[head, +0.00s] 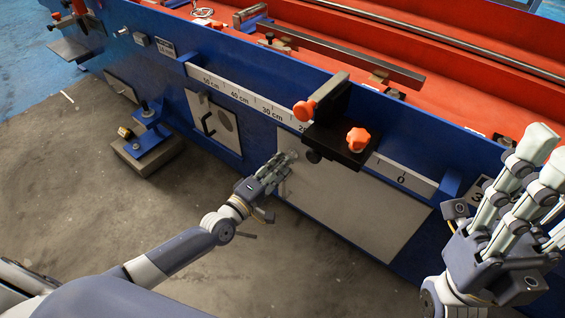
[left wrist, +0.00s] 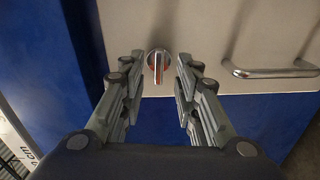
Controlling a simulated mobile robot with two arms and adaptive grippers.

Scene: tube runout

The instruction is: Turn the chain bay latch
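The chain bay latch shows in the left wrist view as a round metal knob (left wrist: 158,62) with a raised bar and some red on its face. It sits near the edge of a pale panel (head: 370,205). My left gripper (head: 287,160) is at the panel's upper left in the head view, where it mostly hides the latch. In the left wrist view the left gripper's open fingers (left wrist: 157,85) stand on either side of the knob, with gaps showing. My right gripper (head: 546,156) is raised at the right, fingers spread and empty.
A metal bar handle (left wrist: 270,71) is on the same panel, to the right of the latch in the left wrist view. A black stop with orange knobs (head: 357,140) overhangs the panel's top. A smaller panel (head: 196,98) and a blue pedal (head: 150,135) are farther left.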

